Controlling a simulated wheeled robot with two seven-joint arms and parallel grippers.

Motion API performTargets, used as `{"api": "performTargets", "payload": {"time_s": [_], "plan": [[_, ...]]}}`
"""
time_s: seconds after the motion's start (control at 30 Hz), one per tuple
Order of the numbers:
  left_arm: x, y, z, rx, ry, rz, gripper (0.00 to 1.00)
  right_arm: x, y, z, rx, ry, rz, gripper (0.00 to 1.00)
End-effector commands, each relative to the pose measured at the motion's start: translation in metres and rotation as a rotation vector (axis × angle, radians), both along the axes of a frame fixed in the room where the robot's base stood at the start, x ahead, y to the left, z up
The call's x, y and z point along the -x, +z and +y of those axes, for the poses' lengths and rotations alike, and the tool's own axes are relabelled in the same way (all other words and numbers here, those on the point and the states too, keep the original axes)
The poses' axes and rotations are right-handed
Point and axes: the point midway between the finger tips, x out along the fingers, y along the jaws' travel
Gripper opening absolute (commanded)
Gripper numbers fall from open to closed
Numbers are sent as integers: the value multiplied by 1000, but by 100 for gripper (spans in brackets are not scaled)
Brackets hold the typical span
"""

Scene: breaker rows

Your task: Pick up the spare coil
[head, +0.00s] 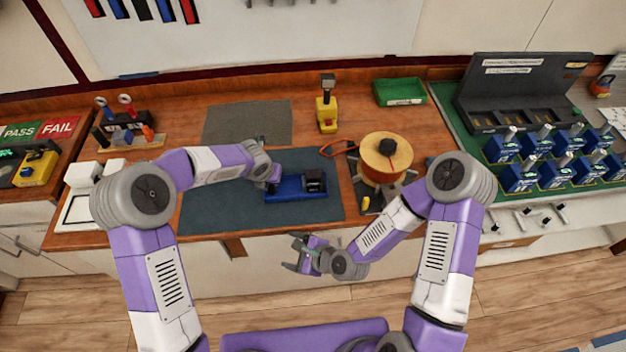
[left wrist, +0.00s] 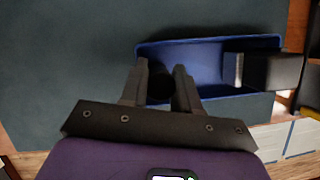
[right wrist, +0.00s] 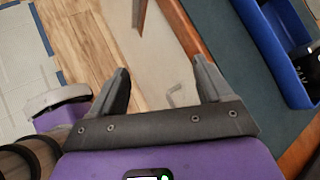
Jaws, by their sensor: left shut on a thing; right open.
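A blue tray (head: 290,193) lies on the dark mat in front of me; it also shows in the left wrist view (left wrist: 210,48). My left gripper (head: 272,186) is down at the tray's left end. In the left wrist view its fingers (left wrist: 158,72) are shut on a dark round piece (left wrist: 160,84), which looks like the spare coil; the fingers partly hide it. A black block with a silver face (left wrist: 270,70) sits at the tray's right end. My right gripper (head: 297,256) is open and empty, in front of the bench edge.
A spool of orange wire (head: 378,157) stands right of the mat (head: 235,210). Behind are a yellow tool with a black handle (head: 326,115) and a green bin (head: 400,93). Several blue breakers (head: 502,148) stand in rows at right. A plug rack (head: 128,137) is at left.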

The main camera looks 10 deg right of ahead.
Motion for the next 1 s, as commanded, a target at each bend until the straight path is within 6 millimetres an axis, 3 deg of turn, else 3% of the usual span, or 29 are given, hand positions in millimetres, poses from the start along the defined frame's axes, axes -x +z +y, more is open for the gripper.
{"api": "performTargets", "payload": {"time_s": [0.07, 0.17, 0.3, 0.5, 0.77, 1.0], "plan": [[0, 1, 0, 1, -1, -2, 0, -8, 15, 7, -105, -97, 34, 79], [0, 1, 0, 1, 0, -2, 0, -36, 33, 0, -201, -317, 5, 79], [0, 1, -1, 1, 0, -2, 0, -65, 59, -20, -333, -597, -34, 79], [0, 1, -1, 2, 1, -2, 0, -85, 87, -54, -483, -910, -100, 79], [-1, 1, -1, 2, 1, -3, 0, -93, 102, -78, -564, -1085, -152, 79], [-1, 1, -1, 2, 1, -3, 0, -130, 92, -80, -568, -1097, -160, 79]]}}
